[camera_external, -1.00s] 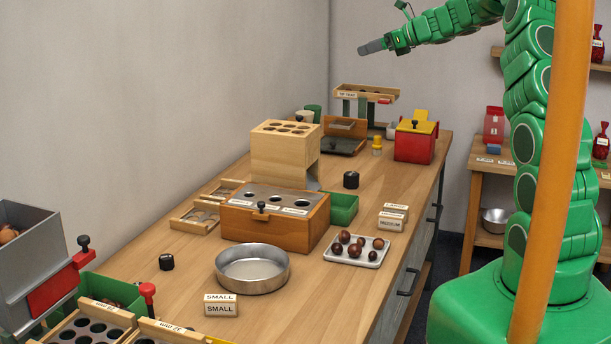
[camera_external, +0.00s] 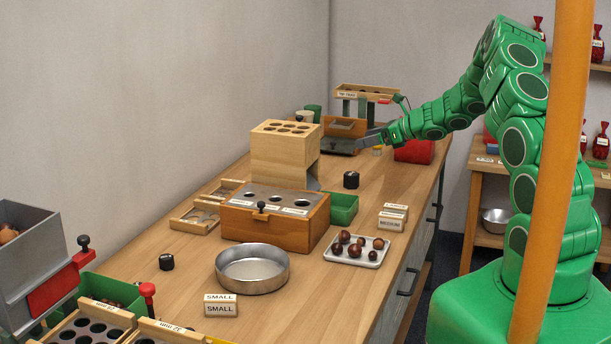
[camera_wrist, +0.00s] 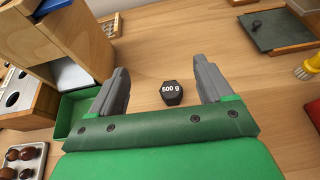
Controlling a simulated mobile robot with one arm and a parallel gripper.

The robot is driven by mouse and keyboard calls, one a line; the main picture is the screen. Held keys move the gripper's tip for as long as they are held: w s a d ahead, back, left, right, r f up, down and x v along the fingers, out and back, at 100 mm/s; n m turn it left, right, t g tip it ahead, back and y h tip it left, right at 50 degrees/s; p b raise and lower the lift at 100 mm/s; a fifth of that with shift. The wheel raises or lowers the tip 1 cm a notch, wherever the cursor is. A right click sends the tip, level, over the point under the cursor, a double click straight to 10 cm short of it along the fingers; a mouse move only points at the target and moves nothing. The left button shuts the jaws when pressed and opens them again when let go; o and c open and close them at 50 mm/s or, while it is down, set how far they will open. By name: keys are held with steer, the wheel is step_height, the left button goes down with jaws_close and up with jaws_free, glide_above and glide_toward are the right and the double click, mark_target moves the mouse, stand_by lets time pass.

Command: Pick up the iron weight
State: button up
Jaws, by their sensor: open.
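The iron weight is a small black block marked 500 g (camera_wrist: 172,93) in the wrist view. It stands on the bare table top, seen between my two grey fingers. In the outside view this weight (camera_external: 351,180) stands right of the wooden hole block. My gripper (camera_wrist: 162,66) is open and empty. In the outside view my gripper (camera_external: 368,141) is above the far part of the table, beyond the weight and apart from it. A similar dark weight (camera_external: 166,262) stands near the left side of the table.
A green bin (camera_external: 344,209) and a wooden hole block (camera_external: 284,158) stand close to the weight. A chestnut tray (camera_external: 338,258), label blocks (camera_external: 392,219) and a metal pan (camera_external: 228,277) are nearer. A dark plate with a knob (camera_wrist: 280,31) lies farther back.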

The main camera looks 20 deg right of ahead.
glide_toward(355, 174)
steer(key=w+a, duration=0.3)
steer(key=shift+w+a+f, duration=0.1)
steer(key=shift+a+f, duration=0.2)
steer(key=shift+f, duration=0.05)
steer(key=shift+w+a+f, duration=0.1)
steer(key=shift+f, duration=0.7)
steer(key=shift+w+d+x, duration=0.1)
steer(key=shift+x, duration=1.75)
steer(key=shift+w+d+x, duration=0.1)
steer(key=shift+d+x, duration=0.05)
steer(key=shift+x, duration=1.75)
steer(key=shift+c, duration=0.3)
steer(key=c, duration=1.4)
steer(key=shift+r, duration=0.1)
